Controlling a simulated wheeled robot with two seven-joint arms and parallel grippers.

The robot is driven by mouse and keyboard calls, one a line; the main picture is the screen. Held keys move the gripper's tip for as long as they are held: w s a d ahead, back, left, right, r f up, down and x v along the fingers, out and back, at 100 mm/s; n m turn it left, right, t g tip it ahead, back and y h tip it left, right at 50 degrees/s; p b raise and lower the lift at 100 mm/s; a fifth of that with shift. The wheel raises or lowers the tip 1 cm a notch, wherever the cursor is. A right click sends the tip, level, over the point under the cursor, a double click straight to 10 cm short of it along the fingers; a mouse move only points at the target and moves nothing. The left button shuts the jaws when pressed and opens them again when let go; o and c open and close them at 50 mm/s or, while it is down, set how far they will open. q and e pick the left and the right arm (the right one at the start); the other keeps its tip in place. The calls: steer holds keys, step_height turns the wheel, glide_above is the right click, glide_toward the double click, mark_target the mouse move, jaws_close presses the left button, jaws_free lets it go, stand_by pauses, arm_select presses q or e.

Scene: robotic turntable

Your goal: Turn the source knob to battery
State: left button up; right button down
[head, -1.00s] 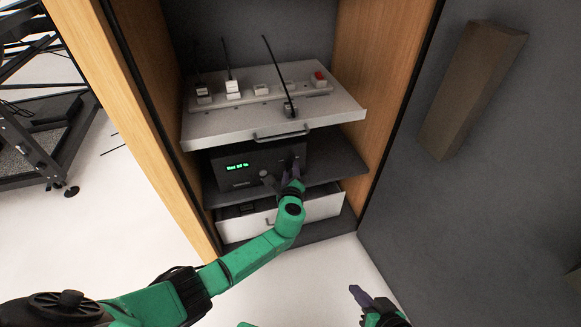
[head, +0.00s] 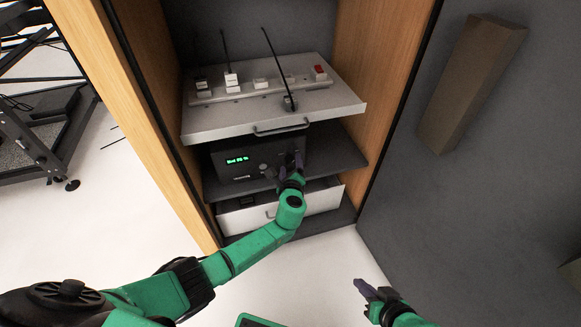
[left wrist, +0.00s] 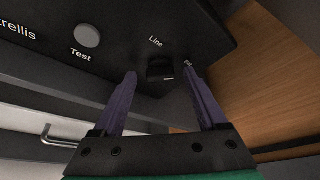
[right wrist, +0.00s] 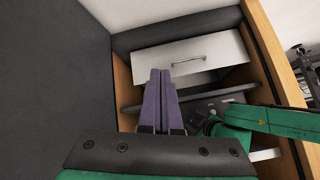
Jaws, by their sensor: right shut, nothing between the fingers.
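The source knob (left wrist: 160,69) is a small black knob on the front of a black unit (head: 237,173) on the cabinet's middle shelf. The "Line" label sits above it. A second label to its right is partly hidden by a finger. A pale mark shows at the knob's lower edge. My left gripper (head: 291,158) is at the unit's right side, and in the left wrist view (left wrist: 160,75) its open fingers stand either side of the knob with visible gaps. My right gripper (head: 361,285) is shut and empty, low in front of the cabinet; its closed fingers also show in the right wrist view (right wrist: 160,77).
A round grey Test button (left wrist: 88,33) is left of the knob. A grey pull-out shelf (head: 220,128) with switches is above, a white drawer (head: 240,221) below. Wooden cabinet walls (head: 385,70) flank the unit.

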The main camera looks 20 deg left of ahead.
arm_select(q)
steer(key=p+v, duration=0.5)
steer(key=v, duration=0.9)
steer(key=shift+s, duration=0.3)
arm_select(e)
steer(key=s+d+r+g+h, duration=0.4)
steer(key=s+d+g, duration=0.1)
steer(key=d, duration=0.4)
steer(key=shift+s+d+r+m, duration=0.2)
steer(key=shift+d+r+m, duration=0.1)
steer(key=shift+d, duration=0.1)
arm_select(q)
steer(key=shift+d, duration=0.1)
